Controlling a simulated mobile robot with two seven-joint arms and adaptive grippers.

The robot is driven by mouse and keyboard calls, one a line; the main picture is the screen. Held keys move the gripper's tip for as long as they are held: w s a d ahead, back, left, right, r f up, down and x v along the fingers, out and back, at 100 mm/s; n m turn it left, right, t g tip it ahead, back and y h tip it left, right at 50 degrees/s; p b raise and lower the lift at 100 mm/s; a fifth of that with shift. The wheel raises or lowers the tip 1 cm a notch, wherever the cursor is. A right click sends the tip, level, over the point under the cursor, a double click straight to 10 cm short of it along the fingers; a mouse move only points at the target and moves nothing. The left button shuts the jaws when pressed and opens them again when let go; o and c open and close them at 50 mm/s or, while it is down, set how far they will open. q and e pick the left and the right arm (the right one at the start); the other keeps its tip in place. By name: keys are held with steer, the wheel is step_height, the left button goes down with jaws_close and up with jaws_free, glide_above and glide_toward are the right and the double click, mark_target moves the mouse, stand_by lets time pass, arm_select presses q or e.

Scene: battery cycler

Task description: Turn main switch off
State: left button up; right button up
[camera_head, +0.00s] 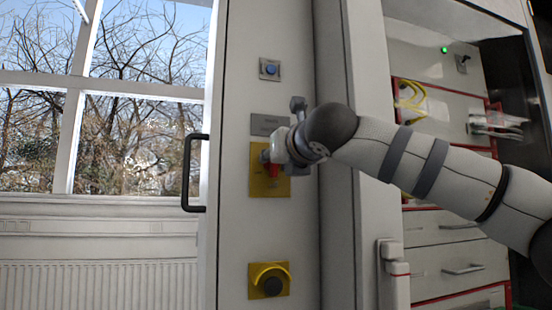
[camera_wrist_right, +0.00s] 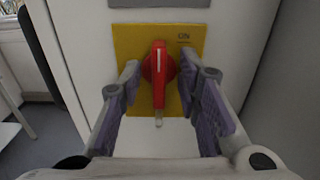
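The main switch is a red rotary knob (camera_wrist_right: 158,76) on a yellow plate (camera_wrist_right: 190,52) with "ON" printed at its upper right. The knob's white line stands upright. The plate also shows in the head view (camera_head: 259,186), where my right arm partly hides it and only a bit of the red knob (camera_head: 274,171) shows. My right gripper (camera_head: 270,156) is at the plate. In the wrist view my right gripper (camera_wrist_right: 167,82) is open, one finger on each side of the knob, with gaps between pads and knob. My left gripper is not in view.
A blue button (camera_head: 270,69) sits above the switch and a yellow-ringed black button (camera_head: 270,281) below it. A black door handle (camera_head: 190,172) is at the left.

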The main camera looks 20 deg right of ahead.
steer(key=shift+w, duration=0.25)
jaws_close()
steer(key=shift+n, duration=0.3)
steer(key=n, duration=0.3)
steer(key=shift+a, duration=0.15)
steer(key=n, duration=1.4)
steer(key=shift+a+f, duration=0.25)
steer(key=shift+f, duration=0.05)
steer(key=shift+n, duration=0.3)
